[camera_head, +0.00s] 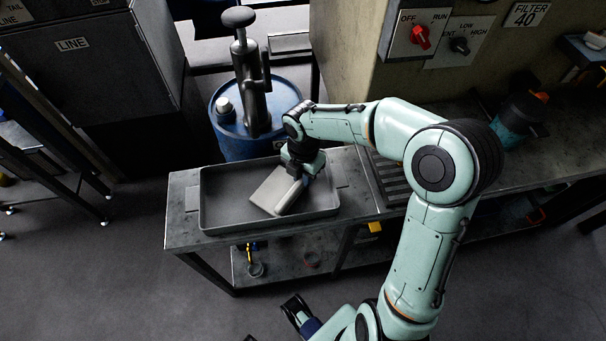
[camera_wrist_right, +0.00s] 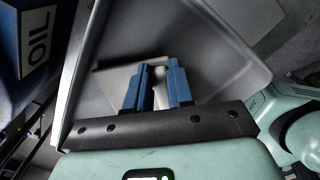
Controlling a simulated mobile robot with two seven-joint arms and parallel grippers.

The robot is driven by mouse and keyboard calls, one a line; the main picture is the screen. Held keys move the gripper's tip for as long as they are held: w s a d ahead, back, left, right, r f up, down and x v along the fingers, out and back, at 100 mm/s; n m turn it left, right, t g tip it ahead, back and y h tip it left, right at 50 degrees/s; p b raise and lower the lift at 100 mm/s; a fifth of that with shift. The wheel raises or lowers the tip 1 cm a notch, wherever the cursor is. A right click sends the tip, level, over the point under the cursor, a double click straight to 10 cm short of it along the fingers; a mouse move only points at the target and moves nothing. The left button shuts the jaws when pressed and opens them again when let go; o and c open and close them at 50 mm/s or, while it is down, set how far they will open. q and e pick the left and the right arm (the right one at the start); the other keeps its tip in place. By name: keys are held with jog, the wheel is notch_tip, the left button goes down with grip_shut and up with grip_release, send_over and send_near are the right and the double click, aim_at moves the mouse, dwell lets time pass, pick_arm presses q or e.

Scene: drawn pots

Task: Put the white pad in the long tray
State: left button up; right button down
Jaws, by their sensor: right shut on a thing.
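The white pad (camera_head: 272,190), a flat pale slab, is inside the outline of the long grey tray (camera_head: 222,222) on the bench, at an angle to its walls. My right gripper (camera_head: 300,178) reaches in from the right and is shut on the pad's right side. In the right wrist view the blue fingers (camera_wrist_right: 160,88) stand over the tray floor, with the pad (camera_wrist_right: 115,84) partly hidden behind them. Whether the pad touches the tray floor is unclear. My left gripper (camera_head: 297,312) is low in the head view, away from the bench; its jaw opening is unclear.
A blue drum (camera_head: 228,135) with a dark pump (camera_head: 250,80) stands behind the tray. A slatted grate (camera_head: 388,178) lies right of it. A panel with a red knob (camera_head: 421,37) is above. A teal container (camera_head: 515,118) stands farther right.

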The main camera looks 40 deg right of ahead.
jog(key=c, duration=1)
grip_release()
jog(key=shift+f, duration=0.1)
notch_tip(320, 180, up, 12)
jog(key=shift+r+p, duration=0.15)
jog(key=shift+p, duration=1)
